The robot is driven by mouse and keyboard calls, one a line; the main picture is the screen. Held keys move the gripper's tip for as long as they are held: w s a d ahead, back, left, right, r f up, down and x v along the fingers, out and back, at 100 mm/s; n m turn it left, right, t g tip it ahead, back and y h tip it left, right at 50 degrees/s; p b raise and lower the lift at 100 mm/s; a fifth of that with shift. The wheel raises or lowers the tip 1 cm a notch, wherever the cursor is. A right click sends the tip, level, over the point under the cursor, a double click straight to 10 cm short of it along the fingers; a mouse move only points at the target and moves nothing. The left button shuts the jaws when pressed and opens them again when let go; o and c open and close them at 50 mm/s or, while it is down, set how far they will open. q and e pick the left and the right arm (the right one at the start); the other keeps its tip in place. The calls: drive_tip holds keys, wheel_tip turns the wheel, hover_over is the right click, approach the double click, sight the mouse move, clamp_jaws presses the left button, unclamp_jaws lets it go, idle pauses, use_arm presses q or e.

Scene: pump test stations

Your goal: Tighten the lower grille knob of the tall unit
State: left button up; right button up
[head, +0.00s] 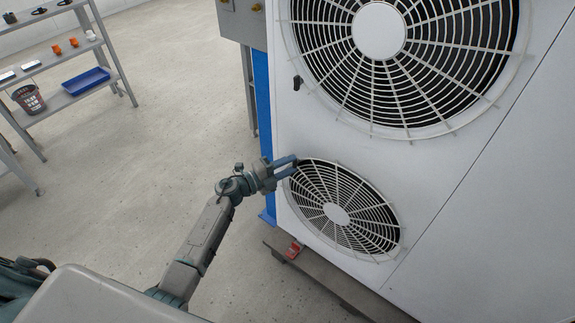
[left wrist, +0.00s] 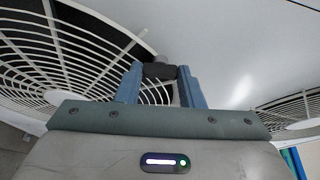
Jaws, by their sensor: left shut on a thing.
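The tall unit (head: 440,225) is a white cabinet with two round fan grilles. The lower grille (head: 345,210) is the smaller one in the head view. My left gripper (head: 291,164) is at its upper left edge, against the cabinet face. In the left wrist view, the blue fingers (left wrist: 160,80) are shut on a black knob (left wrist: 160,71) beside the near grille (left wrist: 70,50). In the head view the fingers hide this knob. A similar black knob (head: 297,83) shows at the left of the upper grille (head: 400,60). My right gripper is not in view.
A blue post (head: 264,110) stands at the unit's left. A shelf rack (head: 65,100) with a blue tray (head: 86,81) and a basket (head: 29,99) is far left. The floor between is clear.

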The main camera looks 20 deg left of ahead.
use_arm(q)
drive_tip(key=shift+f, duration=0.1)
drive_tip(key=o, duration=1)
drive_tip(key=shift+b+v, duration=0.7)
drive_tip(key=shift+v, duration=4.7)
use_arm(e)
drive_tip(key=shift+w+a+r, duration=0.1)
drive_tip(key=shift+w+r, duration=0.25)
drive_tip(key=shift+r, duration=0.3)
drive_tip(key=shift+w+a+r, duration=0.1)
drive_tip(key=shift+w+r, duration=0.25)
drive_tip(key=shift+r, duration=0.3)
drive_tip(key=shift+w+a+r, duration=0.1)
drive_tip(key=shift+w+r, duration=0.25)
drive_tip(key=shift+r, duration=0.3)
